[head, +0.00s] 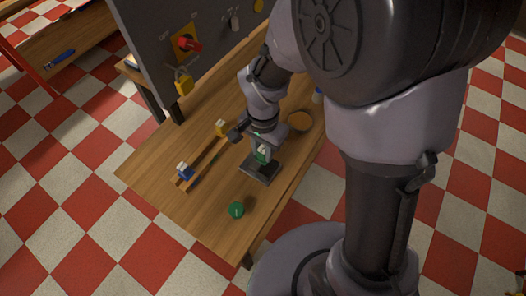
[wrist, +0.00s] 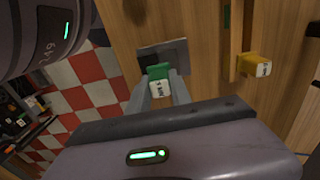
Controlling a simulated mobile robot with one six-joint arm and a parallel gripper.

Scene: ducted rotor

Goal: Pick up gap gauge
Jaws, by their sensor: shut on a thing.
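The gap gauge appears to be a small green piece with a white, marked end (wrist: 160,87). It sits between the two fingers of my gripper (wrist: 160,97) in the wrist view, and the fingers are shut on it. In the head view the green piece (head: 262,153) shows at the tip of my gripper (head: 262,148), over a dark grey plate (head: 258,173) on the wooden table. The plate also shows just beyond the piece in the wrist view (wrist: 150,53). I cannot tell whether the piece touches the plate.
A wooden rail (head: 205,160) lies to the left, with a blue block (head: 185,172) and a yellow block (head: 221,128) at its ends. A green round object (head: 236,209) lies near the front edge. An orange disc (head: 299,121) lies right. A grey panel (head: 150,42) stands behind.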

